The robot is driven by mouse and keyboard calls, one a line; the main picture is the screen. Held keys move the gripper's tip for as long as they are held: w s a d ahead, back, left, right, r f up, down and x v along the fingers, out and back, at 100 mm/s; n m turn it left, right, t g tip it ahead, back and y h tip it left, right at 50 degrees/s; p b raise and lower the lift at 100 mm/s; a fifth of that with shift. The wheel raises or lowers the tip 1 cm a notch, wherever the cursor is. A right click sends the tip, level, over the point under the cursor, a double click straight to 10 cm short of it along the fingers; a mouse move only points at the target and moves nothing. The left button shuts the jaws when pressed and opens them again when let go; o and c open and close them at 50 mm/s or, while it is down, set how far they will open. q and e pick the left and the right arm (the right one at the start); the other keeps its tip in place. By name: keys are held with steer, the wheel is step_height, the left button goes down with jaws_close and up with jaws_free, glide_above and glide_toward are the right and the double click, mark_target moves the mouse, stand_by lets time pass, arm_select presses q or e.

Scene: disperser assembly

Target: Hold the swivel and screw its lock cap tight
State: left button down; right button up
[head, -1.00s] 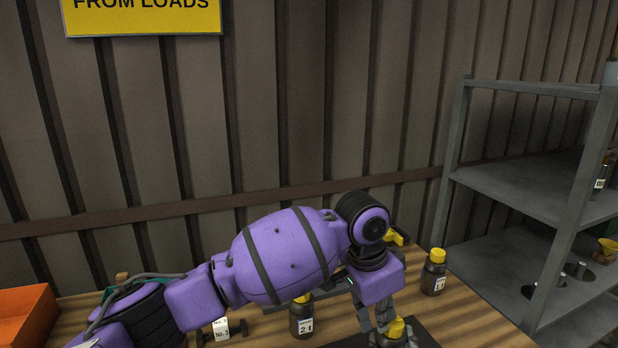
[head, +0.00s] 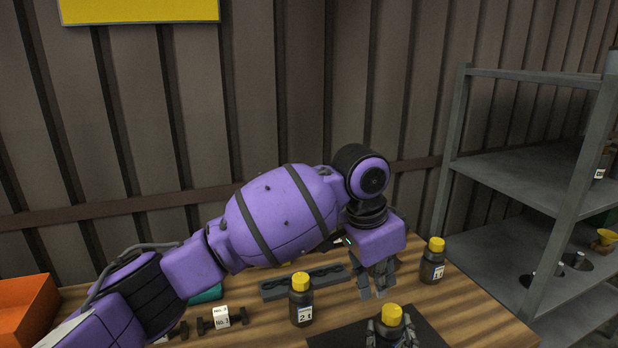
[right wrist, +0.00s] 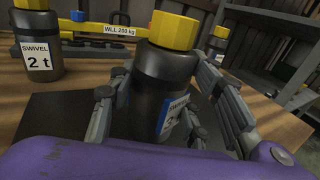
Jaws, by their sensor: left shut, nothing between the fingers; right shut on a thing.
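The held swivel is a dark bottle-like body (right wrist: 160,88) with a yellow lock cap (right wrist: 175,30) and a "SWIVEL" label, upright in the right wrist view. In the head view its cap (head: 391,315) shows at the bottom, over a black mat. My right gripper (head: 392,334) is shut around the swivel's body below the cap; in the right wrist view its fingers are on both sides. My left gripper (head: 379,288) is shut and empty, just above and behind the cap, apart from it. Whether the cap is tight cannot be told.
Another "2 t" swivel (head: 301,303) stands left of the black mat (head: 340,338), and a further capped bottle (head: 433,262) stands right. A grey slotted rack (head: 285,287) lies behind. A yellow bar marked "WLL 200 kg" (right wrist: 85,27) is at the back. A shelf (head: 510,180) stands right.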

steer(key=shift+f, duration=0.4)
steer(key=o, duration=1.7)
steer(key=shift+w+r, duration=0.1)
steer(key=shift+w, duration=0.05)
steer(key=shift+r, duration=0.1)
